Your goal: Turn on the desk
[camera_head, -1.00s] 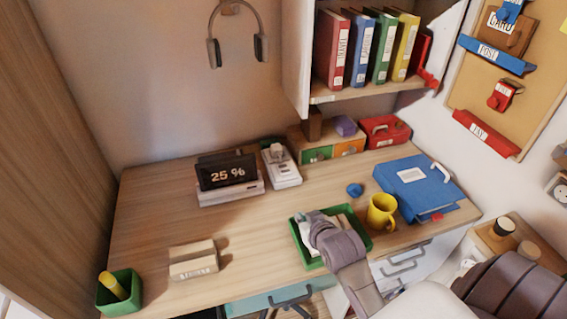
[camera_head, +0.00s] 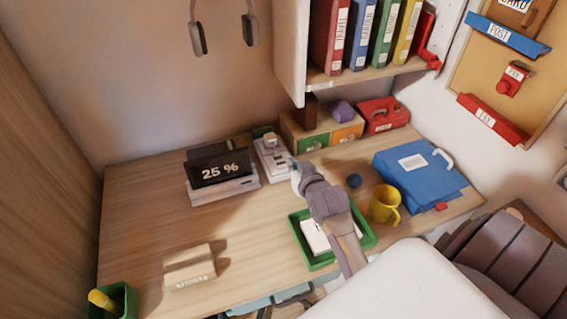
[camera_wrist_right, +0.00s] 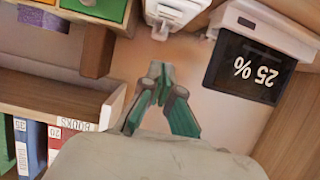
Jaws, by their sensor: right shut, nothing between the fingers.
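The wooden desk (camera_head: 135,225) fills the middle of the head view. A dark display reading "25 %" (camera_head: 219,170) stands at its back on a light base; it shows upside down in the right wrist view (camera_wrist_right: 250,68). Right of it is a white device with a raised part on top (camera_head: 271,158), also at the top of the wrist view (camera_wrist_right: 178,12). My right gripper (camera_head: 296,176) is near the device's front right end, fingers shut and empty. In the wrist view the fingertips (camera_wrist_right: 157,75) appear apart from the device. My left gripper is out of view.
A green tray (camera_head: 299,232) lies under my right forearm. A yellow mug (camera_head: 384,204), blue ball (camera_head: 354,181) and blue binder (camera_head: 422,175) are to the right. Small drawers (camera_head: 313,143) and a bookshelf (camera_head: 325,82) stand behind. The desk's left middle is clear.

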